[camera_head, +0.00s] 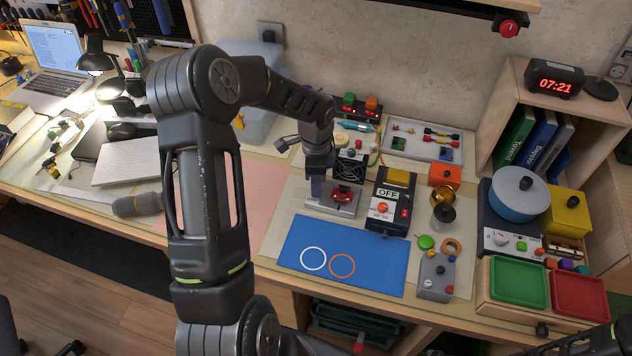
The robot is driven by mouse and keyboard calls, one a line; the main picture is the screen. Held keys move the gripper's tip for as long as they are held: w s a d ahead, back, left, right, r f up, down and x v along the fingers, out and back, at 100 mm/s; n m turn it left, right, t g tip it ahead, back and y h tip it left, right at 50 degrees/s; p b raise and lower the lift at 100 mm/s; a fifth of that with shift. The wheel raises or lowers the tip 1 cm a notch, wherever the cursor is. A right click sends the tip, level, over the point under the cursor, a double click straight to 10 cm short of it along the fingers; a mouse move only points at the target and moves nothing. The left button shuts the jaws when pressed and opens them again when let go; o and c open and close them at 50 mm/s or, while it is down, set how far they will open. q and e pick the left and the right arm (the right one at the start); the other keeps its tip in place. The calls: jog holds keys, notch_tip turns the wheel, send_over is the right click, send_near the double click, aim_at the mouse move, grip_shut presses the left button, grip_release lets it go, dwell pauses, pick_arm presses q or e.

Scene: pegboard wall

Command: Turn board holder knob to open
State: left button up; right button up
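The board holder (325,207) is a small light-grey stand on the desk, behind the blue mat. A red part (343,195) sits on it. My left arm reaches over the desk from the left, and my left gripper (317,188) points down at the holder's left side. The gripper's fingers overlap the holder in this view. I cannot tell whether they touch it or how far apart they are. I cannot make out the holder's knob clearly; the gripper may hide it. My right gripper does not show clearly; only dark arm parts appear at the bottom right.
A blue mat (373,272) with a white and an orange ring lies in front. A black and yellow device (389,200) marked OFF stands close on the right. A black fan box (350,168) stands behind. A grey joystick box (436,277) is at the front right.

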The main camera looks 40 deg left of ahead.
pick_arm(q)
grip_shut()
